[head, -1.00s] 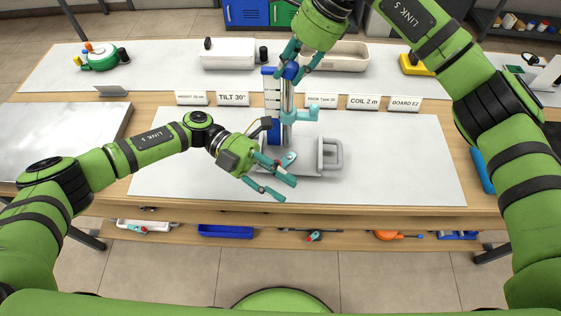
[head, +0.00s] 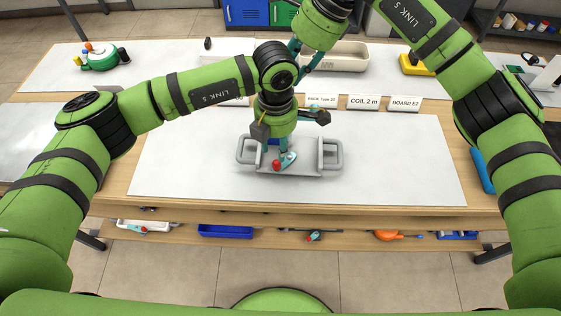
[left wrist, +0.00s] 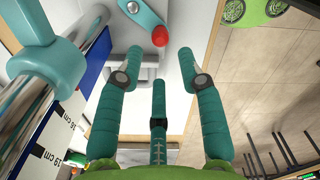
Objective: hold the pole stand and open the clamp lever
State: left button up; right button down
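The pole stand has a grey base (head: 305,168) with a loop handle at each side; my left arm hides its pole in the head view. The left wrist view shows the chrome pole (left wrist: 38,85) with a teal collar and a blue-and-white cm scale.
A white mat (head: 400,170) leaves free room on both sides of the stand. Label cards, such as the COIL card (head: 364,103), stand behind it. Pale trays (head: 345,56) and a green device (head: 101,58) are at the back. A blue object (head: 482,170) lies at right.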

aim_at(277, 162)
pick_arm(q)
jog(key=shift+f, duration=3.25)
grip_shut()
